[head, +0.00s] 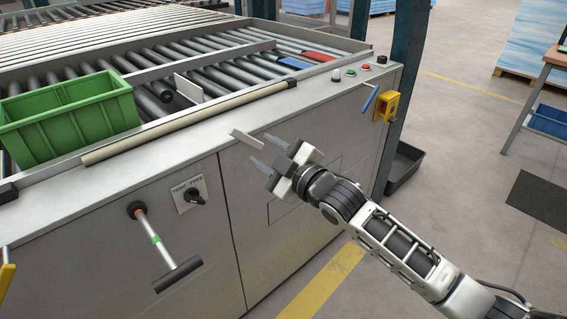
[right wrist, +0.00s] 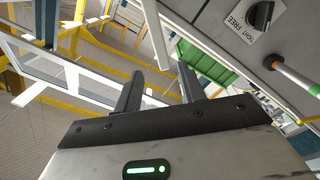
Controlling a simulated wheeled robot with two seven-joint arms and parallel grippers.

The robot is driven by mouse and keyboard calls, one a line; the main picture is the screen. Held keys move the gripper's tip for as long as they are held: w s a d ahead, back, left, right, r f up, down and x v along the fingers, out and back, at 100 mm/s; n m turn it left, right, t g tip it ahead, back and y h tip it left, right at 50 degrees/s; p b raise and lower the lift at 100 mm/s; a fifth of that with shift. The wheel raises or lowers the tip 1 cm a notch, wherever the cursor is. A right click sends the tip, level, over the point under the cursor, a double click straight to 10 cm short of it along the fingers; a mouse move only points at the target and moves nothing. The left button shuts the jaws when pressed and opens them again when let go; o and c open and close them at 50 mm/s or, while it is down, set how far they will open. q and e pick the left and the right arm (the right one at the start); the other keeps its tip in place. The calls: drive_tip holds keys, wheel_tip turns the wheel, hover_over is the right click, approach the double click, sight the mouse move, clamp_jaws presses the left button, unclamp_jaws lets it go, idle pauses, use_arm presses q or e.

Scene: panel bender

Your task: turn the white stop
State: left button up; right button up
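A white upright plate (head: 188,88), which looks like the white stop, stands among the rollers to the right of the green bin. A separate pale flat bar (head: 247,139) shows at the machine's front edge, just beyond the fingertips of my right gripper (head: 264,151). In the right wrist view a pale bar (right wrist: 154,32) ends near the gap between the fingers; I cannot tell whether they touch it. My right gripper (right wrist: 160,88) is open, its fingers apart with nothing held between them. My left gripper is out of view.
The green bin (head: 70,117) sits on the rollers at left. A beige rod (head: 185,120) runs along the front edge. The front panel carries a TIGHT/FREE knob (head: 194,195), a T-handle (head: 178,275) and a blue lever (head: 370,98). Open floor lies at right.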

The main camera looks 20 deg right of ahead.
drive_tip(key=v, duration=0.5)
drive_tip(key=s+d+f+m+g+h, duration=0.1)
drive_tip(key=s+f+m+g+h, duration=0.4)
drive_tip(key=s+f+m, duration=0.6)
drive_tip(key=s+f, duration=1.2)
drive_tip(key=f, duration=0.1)
drive_tip(key=shift+d+m+g, duration=0.3)
drive_tip(key=shift+d+m, duration=0.1)
